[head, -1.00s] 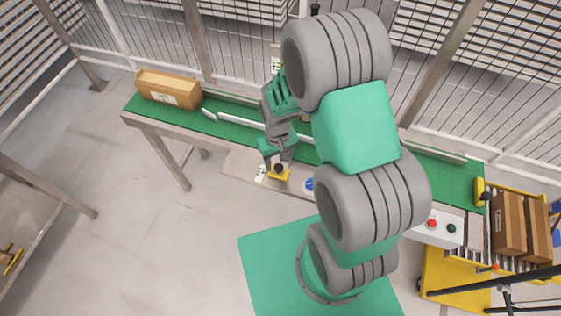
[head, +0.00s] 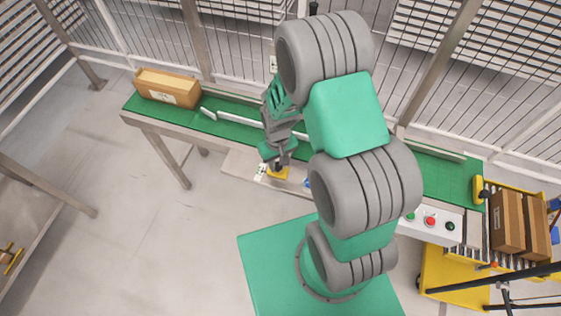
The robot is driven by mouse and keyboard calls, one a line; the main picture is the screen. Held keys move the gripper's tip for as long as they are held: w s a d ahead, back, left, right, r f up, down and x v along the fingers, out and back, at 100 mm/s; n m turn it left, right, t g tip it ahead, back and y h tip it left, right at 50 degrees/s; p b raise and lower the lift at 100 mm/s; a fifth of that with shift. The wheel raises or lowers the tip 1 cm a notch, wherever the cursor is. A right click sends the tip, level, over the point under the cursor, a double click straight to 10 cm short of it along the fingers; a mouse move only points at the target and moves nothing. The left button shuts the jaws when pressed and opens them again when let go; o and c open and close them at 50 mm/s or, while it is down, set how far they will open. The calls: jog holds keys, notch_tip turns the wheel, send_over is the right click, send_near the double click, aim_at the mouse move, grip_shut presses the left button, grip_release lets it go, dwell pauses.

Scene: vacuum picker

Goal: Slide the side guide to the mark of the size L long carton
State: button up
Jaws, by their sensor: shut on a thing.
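The side guide (head: 240,121) is a white rail standing along the green conveyor belt, with its bent end at the left. Its right part is hidden behind my arm. A yellow slider (head: 278,173) sits on the grey plate at the conveyor's front edge, under my gripper (head: 276,162). My gripper points down and is shut on the slider's dark knob, which is mostly hidden by the fingers. A white mark label (head: 261,169) lies just left of the yellow slider; its print is too small to read.
A brown carton (head: 168,88) stands on the belt's left end. A panel with red (head: 430,221) and green buttons is at the right front. A yellow cart (head: 455,275) with brown cartons (head: 508,222) stands at far right. Wire fencing runs behind the conveyor.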

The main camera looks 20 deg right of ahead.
grip_shut()
dwell(0.6)
jog(key=shift+s+a, duration=0.45)
jog(key=shift+s, duration=0.1)
jog(key=o, duration=1)
grip_release()
jog(key=shift+c, duration=0.2)
jog(key=shift+w+r, duration=0.15)
jog(key=shift+r, duration=0.25)
notch_tip(320, 180, up, 7)
jog(key=shift+b, duration=0.4)
